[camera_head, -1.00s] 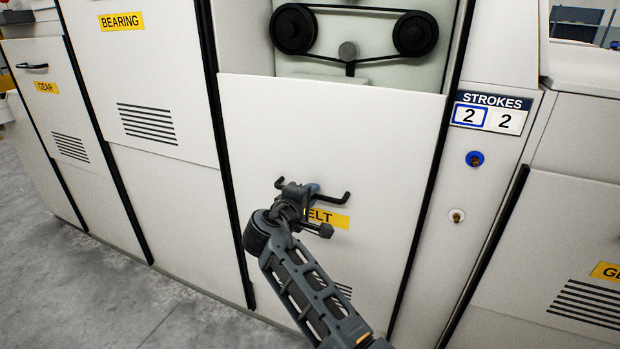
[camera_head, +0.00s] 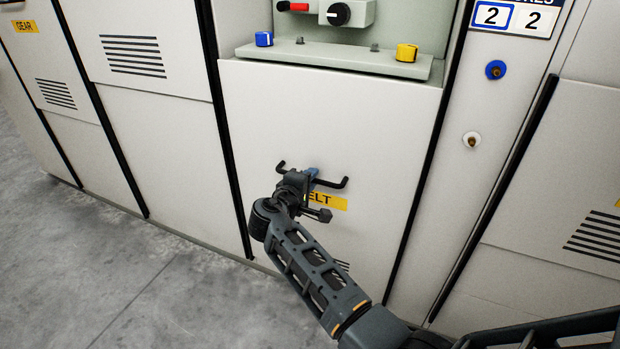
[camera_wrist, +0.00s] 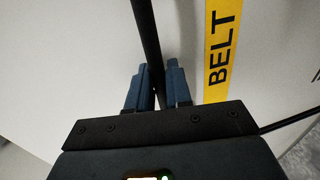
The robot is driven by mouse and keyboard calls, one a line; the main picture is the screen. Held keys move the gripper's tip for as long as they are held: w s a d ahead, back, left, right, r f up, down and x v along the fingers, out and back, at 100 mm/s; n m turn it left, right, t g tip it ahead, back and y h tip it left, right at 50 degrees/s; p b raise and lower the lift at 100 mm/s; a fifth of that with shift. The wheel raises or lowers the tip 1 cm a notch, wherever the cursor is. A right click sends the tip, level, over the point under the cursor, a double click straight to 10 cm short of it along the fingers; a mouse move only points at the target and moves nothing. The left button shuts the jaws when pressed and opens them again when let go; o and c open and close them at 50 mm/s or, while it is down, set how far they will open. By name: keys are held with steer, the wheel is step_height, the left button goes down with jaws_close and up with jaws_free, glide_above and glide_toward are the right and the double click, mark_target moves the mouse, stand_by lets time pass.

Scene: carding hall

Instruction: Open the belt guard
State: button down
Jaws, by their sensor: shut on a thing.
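The belt guard (camera_head: 330,115) is a pale sliding panel, lowered partway, with the bay behind it exposed above its top edge. Its black bar handle (camera_head: 333,183) sits above the yellow BELT label (camera_head: 332,203), which my arm partly covers. My gripper (camera_head: 310,176) is shut on the handle. In the wrist view, the blue fingers of my gripper (camera_wrist: 156,88) stand on both sides of the dark handle bar (camera_wrist: 146,35), and the BELT label (camera_wrist: 219,50) is to their right.
The STROKES counter (camera_head: 512,18) is at upper right. Clear grey floor (camera_head: 120,270) lies at left.

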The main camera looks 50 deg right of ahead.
steer(key=c, duration=1.2)
jaws_free()
steer(key=shift+p+v, duration=0.8)
steer(key=shift+v, duration=3.1)
